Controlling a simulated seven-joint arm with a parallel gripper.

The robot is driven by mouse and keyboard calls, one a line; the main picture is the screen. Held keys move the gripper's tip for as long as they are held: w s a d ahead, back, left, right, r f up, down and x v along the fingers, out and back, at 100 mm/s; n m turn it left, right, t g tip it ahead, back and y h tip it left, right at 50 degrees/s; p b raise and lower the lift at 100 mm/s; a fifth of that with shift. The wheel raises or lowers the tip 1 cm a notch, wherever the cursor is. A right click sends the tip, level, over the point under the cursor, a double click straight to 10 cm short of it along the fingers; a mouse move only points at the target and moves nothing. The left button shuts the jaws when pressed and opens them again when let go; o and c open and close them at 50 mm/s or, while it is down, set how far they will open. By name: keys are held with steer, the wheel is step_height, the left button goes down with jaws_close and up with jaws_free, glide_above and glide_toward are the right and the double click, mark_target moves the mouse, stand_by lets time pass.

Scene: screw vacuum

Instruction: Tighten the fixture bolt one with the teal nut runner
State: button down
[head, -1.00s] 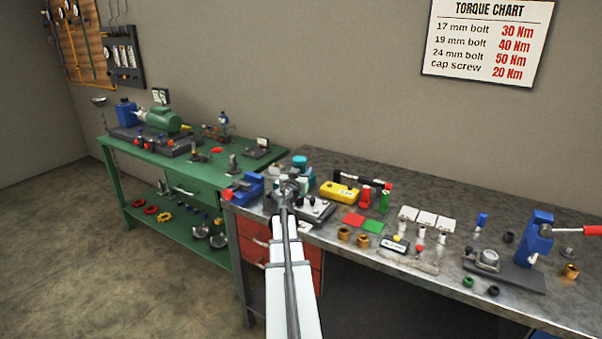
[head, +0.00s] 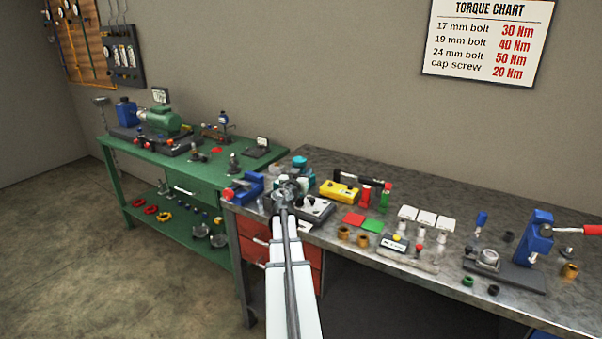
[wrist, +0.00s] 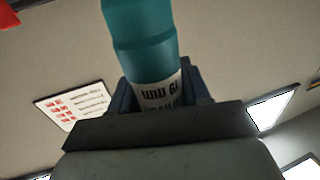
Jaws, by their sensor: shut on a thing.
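The teal nut runner (wrist: 150,45) is a teal cylinder with a white, dark-lettered label, seen upside down in the wrist view. My gripper (wrist: 160,95) is shut on it around the labelled part. In the head view my gripper (head: 288,189) is over the left part of the steel bench, at the dark fixture plate (head: 318,214). My arm and gripper hide much of that plate. I cannot make out bolt one or whether the runner touches it.
A blue vise (head: 245,187) stands just left of my gripper. A yellow box (head: 338,191) and red and green bottles (head: 366,195) are to the right. Red and green pads (head: 354,218) and brass sockets (head: 344,233) lie nearer. A torque chart (head: 488,40) hangs on the wall.

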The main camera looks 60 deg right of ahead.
steer(key=shift+f, duration=0.65)
stand_by(3.4)
steer(key=shift+r, duration=2.5)
